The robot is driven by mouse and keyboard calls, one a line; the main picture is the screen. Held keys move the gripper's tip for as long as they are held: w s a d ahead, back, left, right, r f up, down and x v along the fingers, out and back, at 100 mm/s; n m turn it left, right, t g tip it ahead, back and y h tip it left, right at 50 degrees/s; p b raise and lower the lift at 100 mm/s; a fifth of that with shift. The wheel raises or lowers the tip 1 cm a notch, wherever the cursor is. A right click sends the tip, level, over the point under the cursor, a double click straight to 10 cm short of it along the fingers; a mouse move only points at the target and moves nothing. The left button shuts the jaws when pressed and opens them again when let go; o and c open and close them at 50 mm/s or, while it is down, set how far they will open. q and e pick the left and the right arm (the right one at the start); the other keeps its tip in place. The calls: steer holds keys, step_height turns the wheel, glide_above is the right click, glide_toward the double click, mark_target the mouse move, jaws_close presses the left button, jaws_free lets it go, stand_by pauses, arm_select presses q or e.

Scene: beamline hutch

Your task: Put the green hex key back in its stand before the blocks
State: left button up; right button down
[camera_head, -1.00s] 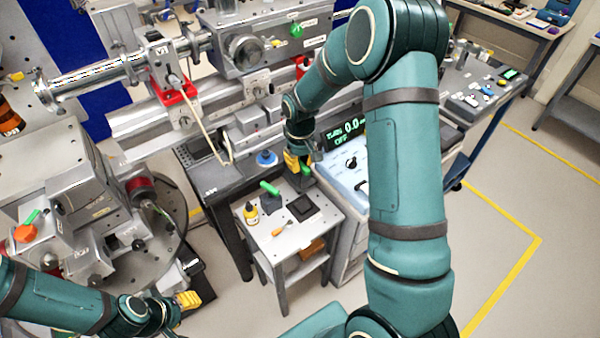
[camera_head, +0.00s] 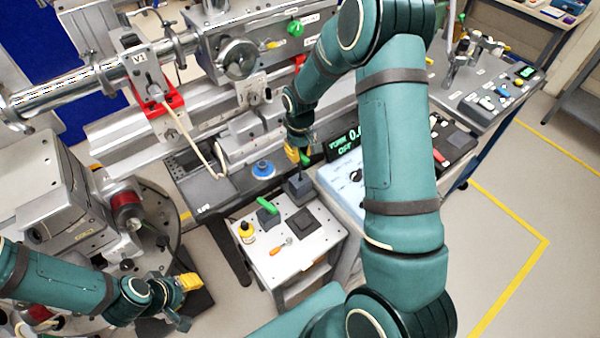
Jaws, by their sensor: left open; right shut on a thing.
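My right gripper (camera_head: 298,155) is shut on a green hex key (camera_head: 306,160), of which only a small green part shows beside the yellow fingers. It is over a dark grey block-like stand (camera_head: 298,188) at the back of the small table. Whether the key's shaft touches or enters that stand cannot be told. Another green handle (camera_head: 267,205) leans tilted at a dark block (camera_head: 268,219) to the left. A flat dark square block (camera_head: 303,222) is in front of the stand. My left gripper (camera_head: 188,284) is open and empty at the lower left, away from the small table.
The small grey table (camera_head: 290,265) also bears a yellow bottle (camera_head: 246,231) and an orange-handled screwdriver (camera_head: 281,246). A blue round knob-like thing (camera_head: 263,169) is behind it. The controller with a green display (camera_head: 343,146) stands to the right, partly behind my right arm.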

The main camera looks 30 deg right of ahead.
mark_target(300, 165)
step_height(300, 165, down, 6)
steer(key=shift+f, duration=0.4)
steer(key=shift+f, duration=0.1)
steer(key=shift+f+b, duration=0.15)
steer(key=shift+b, duration=0.25)
steer(key=c, duration=1.1)
jaws_free()
